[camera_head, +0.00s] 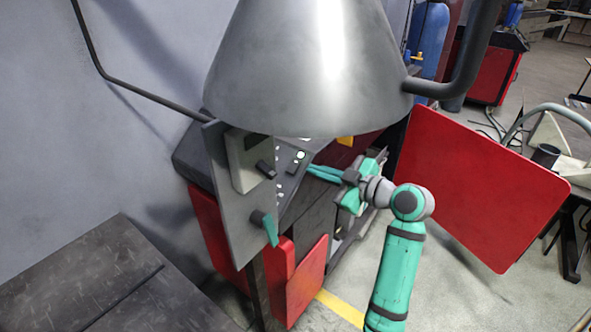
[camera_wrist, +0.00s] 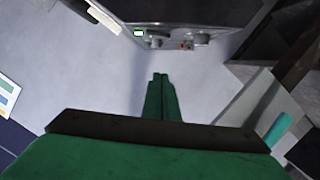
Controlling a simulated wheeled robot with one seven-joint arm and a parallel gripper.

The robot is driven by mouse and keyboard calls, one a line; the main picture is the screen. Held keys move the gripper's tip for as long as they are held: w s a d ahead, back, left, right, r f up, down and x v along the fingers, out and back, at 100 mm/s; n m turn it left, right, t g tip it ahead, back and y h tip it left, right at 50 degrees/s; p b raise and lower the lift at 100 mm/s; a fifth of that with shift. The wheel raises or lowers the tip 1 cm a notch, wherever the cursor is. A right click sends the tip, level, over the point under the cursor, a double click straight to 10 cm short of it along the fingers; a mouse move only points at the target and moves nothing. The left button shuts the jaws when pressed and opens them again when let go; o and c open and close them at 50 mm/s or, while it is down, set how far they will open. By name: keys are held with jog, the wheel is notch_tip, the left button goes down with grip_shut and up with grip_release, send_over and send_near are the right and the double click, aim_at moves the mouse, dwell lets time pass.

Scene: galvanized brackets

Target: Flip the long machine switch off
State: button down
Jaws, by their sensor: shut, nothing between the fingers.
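A grey upright plate (camera_head: 233,207) carries a pale box with a short black lever (camera_head: 265,168) sticking out, and below it a long teal handle (camera_head: 269,229) hanging down at a slant. I cannot tell for sure which of these is the long machine switch. The teal handle also shows at the right of the wrist view (camera_wrist: 278,129). My gripper (camera_head: 311,172) is shut and empty, its fingers pointing left, to the right of the plate and apart from both levers. In the wrist view its closed fingertips (camera_wrist: 160,76) have nothing touching them.
A dark control panel (camera_head: 289,181) with a lit button (camera_head: 300,155) and small knobs lies behind the plate, near my fingers. A large grey metal cone (camera_head: 310,70) hangs above. A red panel (camera_head: 480,190) stands at the right. A dark table (camera_head: 110,285) fills the lower left.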

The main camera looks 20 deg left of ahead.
aim_at(294, 166)
jog(key=shift+a, duration=0.1)
jog(key=w+a+f, duration=0.1)
jog(key=w+a, duration=0.1)
jog(key=w+a+f, duration=0.2)
jog(key=a, duration=0.1)
jog(key=w+a+f, duration=0.1)
jog(key=a, duration=0.2)
jog(key=shift+w+f, duration=0.3)
jog(key=shift+w, duration=0.1)
jog(key=shift+w+d+f, duration=0.15)
jog(key=shift+w+f, duration=0.1)
jog(key=shift+f, duration=0.25)
jog(key=shift+a+f, duration=0.1)
jog(key=shift+a, duration=0.1)
